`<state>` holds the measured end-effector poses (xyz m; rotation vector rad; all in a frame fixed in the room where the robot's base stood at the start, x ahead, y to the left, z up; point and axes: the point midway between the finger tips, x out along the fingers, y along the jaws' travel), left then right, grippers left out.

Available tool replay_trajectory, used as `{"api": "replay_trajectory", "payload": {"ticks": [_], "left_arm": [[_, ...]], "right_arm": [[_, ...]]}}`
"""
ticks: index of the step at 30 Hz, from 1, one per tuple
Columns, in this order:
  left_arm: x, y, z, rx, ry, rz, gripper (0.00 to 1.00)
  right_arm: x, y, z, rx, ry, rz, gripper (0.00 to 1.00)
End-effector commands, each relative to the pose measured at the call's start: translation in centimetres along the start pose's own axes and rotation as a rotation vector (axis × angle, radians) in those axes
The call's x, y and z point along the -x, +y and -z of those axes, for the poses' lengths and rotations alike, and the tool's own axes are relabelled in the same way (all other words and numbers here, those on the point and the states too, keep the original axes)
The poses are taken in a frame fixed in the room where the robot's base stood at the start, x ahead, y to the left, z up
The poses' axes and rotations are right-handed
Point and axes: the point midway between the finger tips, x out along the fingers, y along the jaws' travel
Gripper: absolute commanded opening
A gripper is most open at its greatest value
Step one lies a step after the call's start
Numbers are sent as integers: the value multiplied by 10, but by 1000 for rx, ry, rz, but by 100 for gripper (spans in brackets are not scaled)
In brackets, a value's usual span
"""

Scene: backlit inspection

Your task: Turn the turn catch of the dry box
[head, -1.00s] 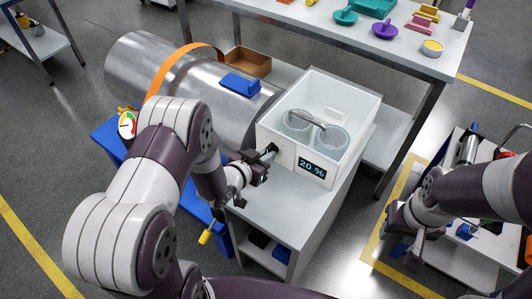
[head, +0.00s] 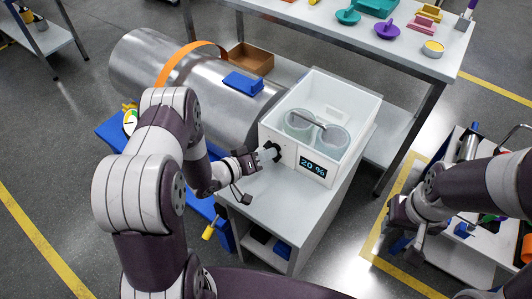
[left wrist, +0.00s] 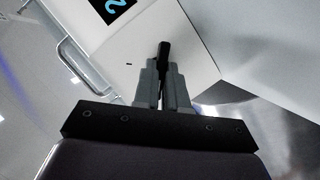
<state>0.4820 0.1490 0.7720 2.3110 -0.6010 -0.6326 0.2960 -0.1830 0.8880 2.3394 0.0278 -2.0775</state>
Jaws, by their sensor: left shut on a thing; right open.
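The dry box (head: 357,108) is a white open-topped box on a small white cabinet, with a "20 %" display (head: 312,166) on its front. Two clear round containers (head: 316,128) with a thin rod across them sit inside. My left gripper (head: 271,153) is at the left part of the box's front face. In the left wrist view its fingers (left wrist: 163,80) are shut on a dark, elongated turn catch (left wrist: 164,52) that stands against the white panel. In the head view the catch is mostly hidden by the gripper. My right gripper (head: 405,225) is open, far right of the box, and apart from it.
A large metal cylinder (head: 200,85) with an orange band and a blue block (head: 243,82) lies left of the box. A table (head: 345,30) with colored items stands behind. A cart (head: 455,260) is under my right arm. The cabinet top (head: 272,205) is clear in front.

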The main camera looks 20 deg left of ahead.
Motion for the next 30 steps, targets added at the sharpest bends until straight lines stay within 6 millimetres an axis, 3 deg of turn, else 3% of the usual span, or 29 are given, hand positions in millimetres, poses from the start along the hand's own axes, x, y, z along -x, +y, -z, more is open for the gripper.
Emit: {"api": "replay_trajectory", "payload": {"ticks": [18,19,21,30], "left_arm": [[0,0,0,34,2,-13,0],[0,0,0,34,2,-13,21],[0,0,0,33,2,-13,37],[2,0,0,33,1,-12,37]], "right_arm": [[1,0,0,0,0,0,43],[1,0,0,0,0,0,43],[1,0,0,0,0,0,43],[1,0,0,0,0,0,43]]}}
